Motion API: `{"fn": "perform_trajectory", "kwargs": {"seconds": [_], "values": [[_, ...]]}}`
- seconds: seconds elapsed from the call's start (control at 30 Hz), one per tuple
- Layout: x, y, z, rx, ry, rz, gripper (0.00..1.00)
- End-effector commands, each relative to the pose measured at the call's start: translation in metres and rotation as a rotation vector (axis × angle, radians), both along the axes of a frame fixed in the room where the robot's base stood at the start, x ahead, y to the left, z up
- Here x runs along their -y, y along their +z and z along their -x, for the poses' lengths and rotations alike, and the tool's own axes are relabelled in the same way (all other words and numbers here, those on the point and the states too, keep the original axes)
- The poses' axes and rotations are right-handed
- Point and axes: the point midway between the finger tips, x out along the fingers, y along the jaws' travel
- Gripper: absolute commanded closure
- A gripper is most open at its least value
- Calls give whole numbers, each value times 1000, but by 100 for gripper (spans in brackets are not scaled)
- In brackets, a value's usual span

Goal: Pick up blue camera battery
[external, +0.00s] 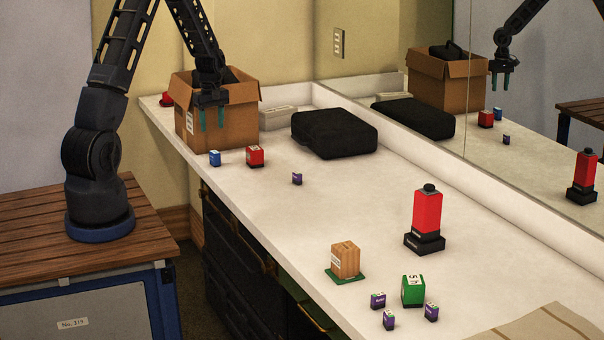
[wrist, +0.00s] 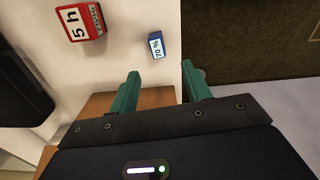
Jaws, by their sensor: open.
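The blue camera battery (external: 215,158) is a small blue block with a white label, standing on the white counter near its left edge. It also shows in the wrist view (wrist: 157,46), just beyond and between the fingertips, with "70%" on its label. My gripper (external: 211,128) has two teal fingers pointing down in front of the cardboard box, seemingly above the battery. In the wrist view my gripper (wrist: 160,70) is open and nothing is between its fingers.
A red block marked "5 h" (external: 255,156) stands right of the battery, and the cardboard box (external: 240,122) behind it. A black case (external: 335,133) and small purple block (external: 297,178) lie farther right. The mirror (external: 540,90) repeats the scene. The middle counter is mostly clear.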

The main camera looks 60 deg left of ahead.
Motion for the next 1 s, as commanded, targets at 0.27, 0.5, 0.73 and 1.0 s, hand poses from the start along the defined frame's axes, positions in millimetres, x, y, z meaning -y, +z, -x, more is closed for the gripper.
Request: {"fn": "perform_trajectory", "kwargs": {"seconds": [0.27, 0.5, 0.73, 1.0], "values": [[-6, -21, 2, -6, 21, 3, 52], [-5, -55, 1, -5, 19, 4, 52], [-4, -68, 0, -4, 19, 2, 52], [0, -101, -5, -6, 19, 4, 52]]}}
